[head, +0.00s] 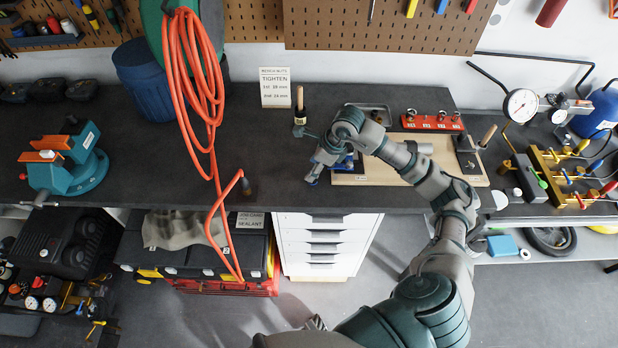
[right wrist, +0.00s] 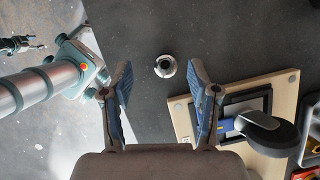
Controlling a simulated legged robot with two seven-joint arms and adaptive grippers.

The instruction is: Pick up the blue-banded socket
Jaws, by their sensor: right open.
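A small round metal socket (right wrist: 165,67) stands on the dark bench top in the right wrist view, seen from above with a dark hole in its middle. I cannot make out a blue band from this angle. My right gripper (right wrist: 160,80) is open and empty. Its two blue-padded fingers are spread left and right, with the socket between their tips in the picture. I cannot tell the height gap. In the head view the right gripper (head: 317,172) is over the bench near its front edge, and I cannot make out the socket there.
A wooden board (right wrist: 182,118) with a framed tool lies close beside the right finger. A red rack (head: 432,121) stands behind the board. A wooden-handled tool (head: 300,108) stands behind the gripper. An orange hose (head: 190,70) hangs to the left. The bench between is mostly clear.

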